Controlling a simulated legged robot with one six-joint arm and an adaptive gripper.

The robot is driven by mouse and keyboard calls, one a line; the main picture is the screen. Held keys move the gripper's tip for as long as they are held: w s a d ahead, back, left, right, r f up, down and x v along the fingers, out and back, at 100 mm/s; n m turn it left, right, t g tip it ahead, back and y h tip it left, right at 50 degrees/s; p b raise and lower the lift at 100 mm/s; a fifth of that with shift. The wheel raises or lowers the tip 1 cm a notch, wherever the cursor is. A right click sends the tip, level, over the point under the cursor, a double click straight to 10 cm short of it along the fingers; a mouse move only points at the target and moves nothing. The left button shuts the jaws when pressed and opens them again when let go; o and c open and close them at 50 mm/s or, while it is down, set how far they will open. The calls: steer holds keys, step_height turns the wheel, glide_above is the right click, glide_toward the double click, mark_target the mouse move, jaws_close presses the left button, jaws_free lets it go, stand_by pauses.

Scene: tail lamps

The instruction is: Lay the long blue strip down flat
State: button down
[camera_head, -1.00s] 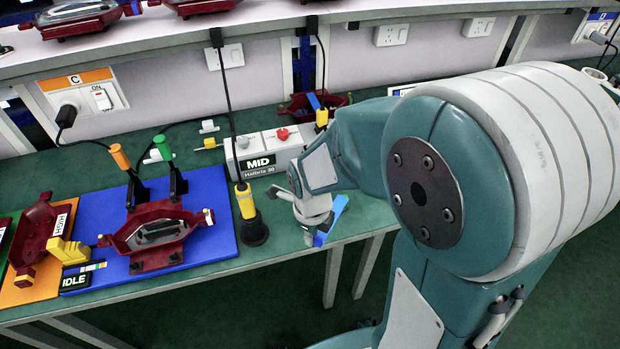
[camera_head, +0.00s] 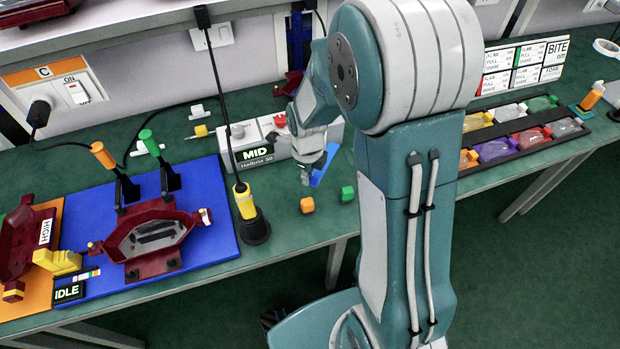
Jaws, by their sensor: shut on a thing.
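The long blue strip (camera_head: 325,167) shows as a slanted blue piece at the right side of my gripper (camera_head: 312,172), low over the green bench. My gripper points down in front of the grey MID box and is shut on the strip. The arm and fingers hide part of the strip. I cannot tell whether it touches the bench.
An orange block (camera_head: 307,205) and a green block (camera_head: 347,194) lie near the bench's front edge. The MID box (camera_head: 262,145) stands behind, and a yellow-handled tool (camera_head: 246,205) in a black stand is left. A black tray (camera_head: 535,140) of coloured lamps lies right.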

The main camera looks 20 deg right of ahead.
steer(key=w+f, duration=0.1)
steer(key=f, duration=0.1)
steer(key=w+d+f, duration=0.1)
steer(key=w+f, duration=0.1)
steer(key=w+d+f, duration=0.1)
steer(key=w+f, duration=0.1)
steer(key=shift+d+f, duration=0.1)
steer(key=shift+f, duration=1.5)
steer(key=shift+s, duration=0.1)
steer(key=c, duration=0.7)
jaws_free()
steer(key=shift+f, duration=0.1)
steer(key=shift+c, duration=0.2)
